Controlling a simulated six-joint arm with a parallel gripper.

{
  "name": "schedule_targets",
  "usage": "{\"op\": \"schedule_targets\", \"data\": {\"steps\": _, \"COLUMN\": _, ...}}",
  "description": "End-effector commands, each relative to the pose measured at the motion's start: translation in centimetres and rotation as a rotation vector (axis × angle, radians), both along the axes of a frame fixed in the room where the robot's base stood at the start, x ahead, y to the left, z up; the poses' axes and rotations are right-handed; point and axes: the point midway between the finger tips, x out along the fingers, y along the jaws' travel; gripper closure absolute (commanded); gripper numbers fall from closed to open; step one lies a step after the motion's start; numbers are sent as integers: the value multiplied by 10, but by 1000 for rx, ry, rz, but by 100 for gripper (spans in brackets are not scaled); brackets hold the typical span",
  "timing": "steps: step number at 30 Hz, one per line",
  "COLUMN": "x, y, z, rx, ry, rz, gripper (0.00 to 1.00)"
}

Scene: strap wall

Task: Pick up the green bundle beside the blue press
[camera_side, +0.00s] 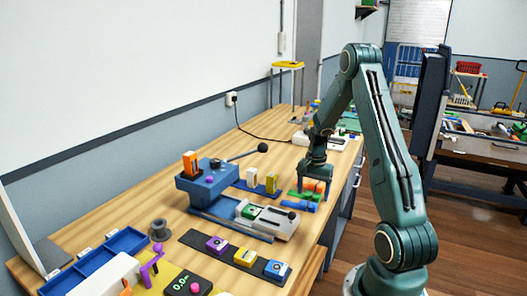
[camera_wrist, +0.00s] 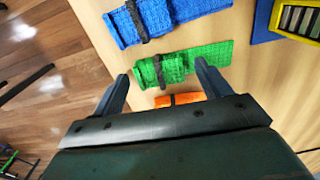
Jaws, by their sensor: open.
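The green bundle (camera_wrist: 185,62) lies flat on the wooden table with a dark strap around its left part. In the side view the green bundle (camera_side: 305,196) lies to the right of the blue press (camera_side: 205,184), partly hidden by my gripper (camera_side: 314,184). My gripper is open above the bundles, pointing down. In the wrist view my gripper's two fingertips (camera_wrist: 163,73) are apart, with part of the green bundle showing between them. Nothing is held. Whether the fingers touch the bundle, I cannot tell.
A blue bundle (camera_wrist: 152,18) with a dark strap lies beside the green one. An orange bundle (camera_wrist: 178,99) lies on its other side, mostly hidden by my gripper. A blue mat with yellow and white blocks (camera_side: 271,182) stands near the press. The table edge is close.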

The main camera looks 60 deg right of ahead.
Motion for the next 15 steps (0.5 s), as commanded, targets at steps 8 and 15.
{"op": "schedule_targets", "data": {"steps": 8, "x": 0, "y": 0, "z": 0, "rx": 0, "ry": 0, "rz": 0, "gripper": 24}}
{"op": "schedule_targets", "data": {"steps": 15, "x": 0, "y": 0, "z": 0, "rx": 0, "ry": 0, "rz": 0, "gripper": 45}}
